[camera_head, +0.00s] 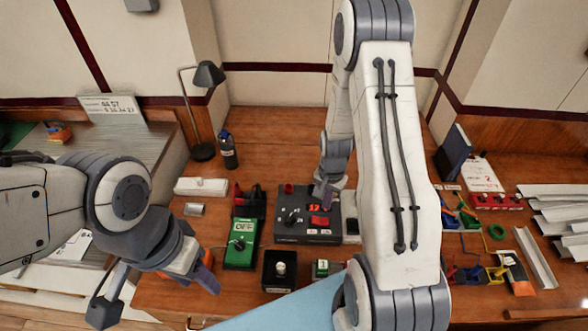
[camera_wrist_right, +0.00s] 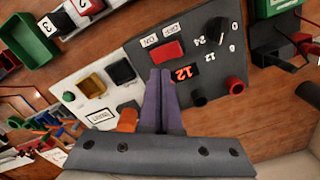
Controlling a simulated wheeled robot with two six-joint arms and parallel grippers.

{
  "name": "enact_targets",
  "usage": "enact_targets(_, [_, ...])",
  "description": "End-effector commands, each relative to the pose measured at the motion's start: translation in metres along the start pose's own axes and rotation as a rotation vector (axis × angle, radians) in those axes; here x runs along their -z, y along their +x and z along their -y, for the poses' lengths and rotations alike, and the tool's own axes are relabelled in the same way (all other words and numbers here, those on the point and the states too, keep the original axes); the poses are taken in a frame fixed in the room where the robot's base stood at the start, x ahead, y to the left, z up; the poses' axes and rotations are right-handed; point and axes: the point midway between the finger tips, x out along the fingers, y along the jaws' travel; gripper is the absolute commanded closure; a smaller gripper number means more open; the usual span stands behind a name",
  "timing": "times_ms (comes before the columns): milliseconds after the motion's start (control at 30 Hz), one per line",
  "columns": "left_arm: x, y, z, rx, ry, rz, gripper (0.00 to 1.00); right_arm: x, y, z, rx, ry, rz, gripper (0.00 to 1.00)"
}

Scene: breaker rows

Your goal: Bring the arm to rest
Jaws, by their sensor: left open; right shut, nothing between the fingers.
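I cannot tell whether the fingertips touch the box. My left gripper (camera_head: 155,288) is open and empty at the lower left, by the table's front edge.
A lamp (camera_head: 207,76) and bottle (camera_head: 228,150) stand behind. Metal rails (camera_head: 560,215) lie at the right. The table's back middle (camera_head: 275,130) is clear.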

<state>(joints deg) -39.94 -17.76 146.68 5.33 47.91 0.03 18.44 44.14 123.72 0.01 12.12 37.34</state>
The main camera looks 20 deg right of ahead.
Motion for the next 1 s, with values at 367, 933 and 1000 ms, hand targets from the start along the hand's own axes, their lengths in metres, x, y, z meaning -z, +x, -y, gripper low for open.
enact_targets(367, [0.0,0.006,0.0,0.0,-0.002,0.0,0.5,-0.04,-0.044,0.037,0.015,-0.229,-0.012,1.0])
enact_targets(933, [-0.002,0.03,0.002,0.0,0.0,0.0,0.5,-0.295,-0.197,0.003,0.09,-1.467,0.008,1.0])
enact_targets(1000, [-0.002,0.031,0.002,0.0,0.0,0.0,0.5,-0.305,-0.201,-0.009,0.094,-1.541,0.013,1.0])
